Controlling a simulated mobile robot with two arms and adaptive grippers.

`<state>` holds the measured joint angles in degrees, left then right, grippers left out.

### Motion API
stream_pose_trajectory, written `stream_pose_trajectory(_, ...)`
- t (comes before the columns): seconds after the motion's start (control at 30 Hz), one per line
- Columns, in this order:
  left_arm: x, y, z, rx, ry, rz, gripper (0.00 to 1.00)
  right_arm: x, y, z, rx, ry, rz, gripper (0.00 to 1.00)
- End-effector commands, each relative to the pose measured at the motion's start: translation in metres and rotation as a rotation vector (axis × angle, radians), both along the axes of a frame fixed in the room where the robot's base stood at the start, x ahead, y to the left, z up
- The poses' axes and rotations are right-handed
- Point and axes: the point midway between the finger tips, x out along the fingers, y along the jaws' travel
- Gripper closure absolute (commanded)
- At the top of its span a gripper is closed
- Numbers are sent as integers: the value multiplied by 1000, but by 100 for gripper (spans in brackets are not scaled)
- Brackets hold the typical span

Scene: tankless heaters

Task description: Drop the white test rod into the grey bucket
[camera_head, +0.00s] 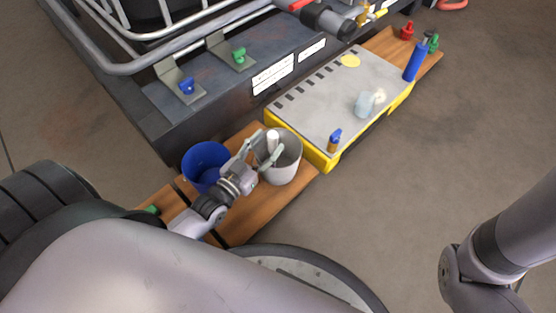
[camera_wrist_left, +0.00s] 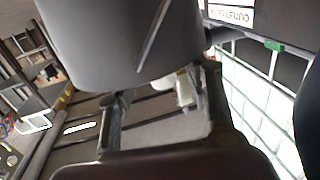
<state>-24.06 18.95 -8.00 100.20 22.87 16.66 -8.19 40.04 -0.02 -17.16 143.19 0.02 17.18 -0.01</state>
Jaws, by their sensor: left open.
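The white test rod (camera_head: 272,139) stands roughly upright at the mouth of the grey bucket (camera_head: 289,173) in the head view. My left gripper (camera_head: 268,150) is open at the bucket's left rim, with its fingers close around the rod. I cannot tell whether the rod touches a finger or how deep its lower end sits. In the left wrist view, a large grey curved wall, apparently the bucket (camera_wrist_left: 125,45), fills the top, and the open left gripper (camera_wrist_left: 155,106) shows below it. A small white piece by one finger may be the rod. My right gripper is out of view.
A blue bucket (camera_head: 203,163) stands just left of the grey one on the wooden board (camera_head: 243,218). A yellow-edged grey panel (camera_head: 330,92) lies to the right, with a translucent cup (camera_head: 364,104) and a blue bottle (camera_head: 415,63) nearby. A dark metal frame runs behind.

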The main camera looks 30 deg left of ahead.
Motion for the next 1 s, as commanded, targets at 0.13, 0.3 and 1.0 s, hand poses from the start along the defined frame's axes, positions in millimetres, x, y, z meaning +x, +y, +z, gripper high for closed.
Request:
stream_pose_trajectory(0.13,-35,6,-1,3,4,-1,54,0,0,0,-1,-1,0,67)
stream_pose_trajectory(0.3,-68,11,0,1,3,-1,54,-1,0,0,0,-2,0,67)
stream_pose_trajectory(1.0,-92,15,1,1,-1,0,54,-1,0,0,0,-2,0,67)
